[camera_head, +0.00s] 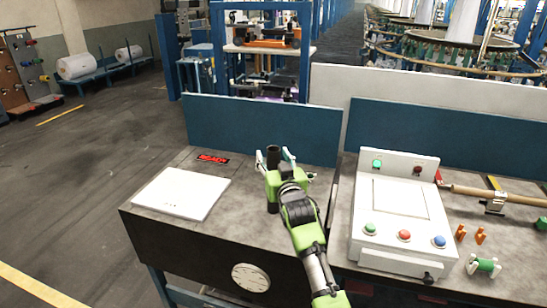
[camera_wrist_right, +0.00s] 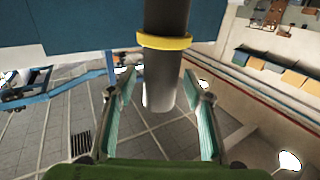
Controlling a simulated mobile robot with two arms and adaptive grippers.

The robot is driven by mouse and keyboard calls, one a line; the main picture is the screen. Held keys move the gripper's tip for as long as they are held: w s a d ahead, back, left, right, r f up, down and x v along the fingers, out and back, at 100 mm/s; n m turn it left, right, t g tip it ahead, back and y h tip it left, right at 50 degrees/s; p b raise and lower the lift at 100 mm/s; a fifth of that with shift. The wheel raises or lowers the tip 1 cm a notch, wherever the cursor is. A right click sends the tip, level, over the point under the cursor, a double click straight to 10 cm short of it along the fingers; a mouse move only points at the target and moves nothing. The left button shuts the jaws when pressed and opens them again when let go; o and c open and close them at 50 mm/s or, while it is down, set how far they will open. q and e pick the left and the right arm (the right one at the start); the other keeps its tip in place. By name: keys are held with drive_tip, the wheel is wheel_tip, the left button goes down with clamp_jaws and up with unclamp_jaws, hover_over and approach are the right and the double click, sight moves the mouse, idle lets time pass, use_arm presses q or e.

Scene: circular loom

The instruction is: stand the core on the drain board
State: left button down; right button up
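The dark tube (camera_head: 273,155), which I take to be the core, stands upright at the back middle of the grey table. My right gripper (camera_head: 274,158) has its fingers on either side of the tube, with gaps showing; it looks open. The green gripper body hides the tube's middle, and a dark part shows below it. In the wrist view the core (camera_wrist_right: 165,70) has a yellow ring and a pale lower end between the spread finger pads (camera_wrist_right: 160,95). A flat white board (camera_head: 180,193), likely the drain board, lies on the left of the table, apart from the core. My left gripper is not in view.
A blue panel (camera_head: 260,128) closes the table's back. A control box (camera_head: 395,215) with buttons stands to the right. Bare tabletop (camera_head: 235,205) lies between board and gripper. A round dial (camera_head: 250,277) is on the front face.

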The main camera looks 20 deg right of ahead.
drive_tip(key=s, duration=1.2)
drive_tip(key=shift+a, duration=0.45)
